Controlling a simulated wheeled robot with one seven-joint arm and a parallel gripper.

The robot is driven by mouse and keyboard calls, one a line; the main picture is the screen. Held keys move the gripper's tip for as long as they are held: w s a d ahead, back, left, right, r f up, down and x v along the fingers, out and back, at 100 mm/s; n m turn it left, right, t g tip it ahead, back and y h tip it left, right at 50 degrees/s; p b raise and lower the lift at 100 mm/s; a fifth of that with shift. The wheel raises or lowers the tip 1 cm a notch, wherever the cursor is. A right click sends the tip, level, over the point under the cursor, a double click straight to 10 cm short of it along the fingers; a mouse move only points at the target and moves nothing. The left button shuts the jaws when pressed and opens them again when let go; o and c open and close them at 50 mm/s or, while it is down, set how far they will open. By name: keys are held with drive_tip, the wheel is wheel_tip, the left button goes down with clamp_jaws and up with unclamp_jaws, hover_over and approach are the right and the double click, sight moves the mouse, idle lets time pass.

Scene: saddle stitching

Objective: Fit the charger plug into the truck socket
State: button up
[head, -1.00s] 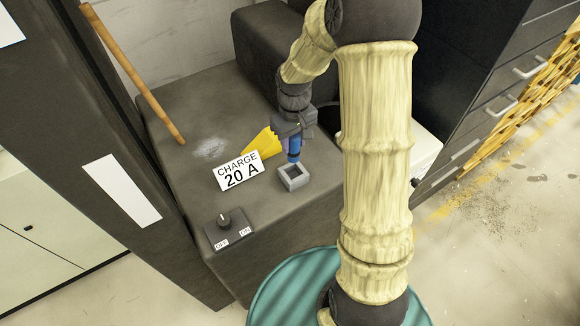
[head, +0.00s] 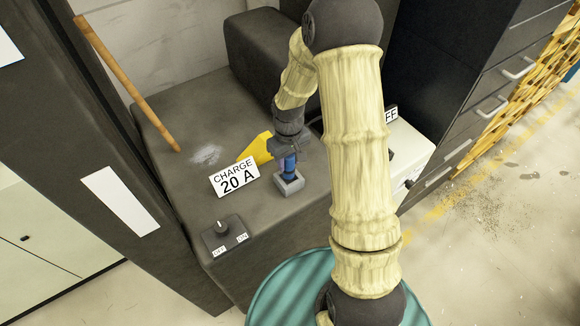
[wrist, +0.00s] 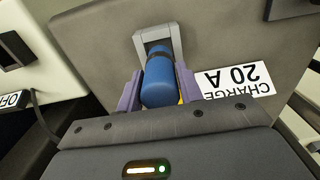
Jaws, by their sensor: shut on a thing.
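The charger plug (head: 290,165) is a blue cylinder, held upright between the purple fingers of my gripper (head: 288,157). In the wrist view my gripper (wrist: 158,90) is shut on the blue plug (wrist: 158,84). The truck socket (head: 289,187) is a grey square frame on top of the dark truck body (head: 255,230). The plug's lower end is at the socket's opening; it seems to reach inside, but I cannot tell how deep. In the wrist view the socket (wrist: 173,42) surrounds the plug's dark far end.
A "CHARGE 20 A" sign (head: 234,178) and a yellow piece (head: 262,148) stand beside the socket. An OFF/ON knob (head: 222,227) sits nearer. A wooden handle (head: 128,85) leans at the left. A pale box (head: 409,155) is at the right. A dark post (head: 95,130) stands left.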

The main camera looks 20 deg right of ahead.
sight(289, 168)
drive_tip(key=shift+a, duration=0.1)
drive_tip(key=shift+s+f, duration=0.15)
drive_tip(key=shift+f, duration=0.05)
drive_tip(key=shift+f+p, duration=0.6)
drive_tip(key=shift+f, duration=1.25)
drive_tip(key=shift+f, duration=0.1)
drive_tip(key=o, duration=1.1)
wheel_tip(289, 168, up, 12)
drive_tip(key=b, duration=0.3)
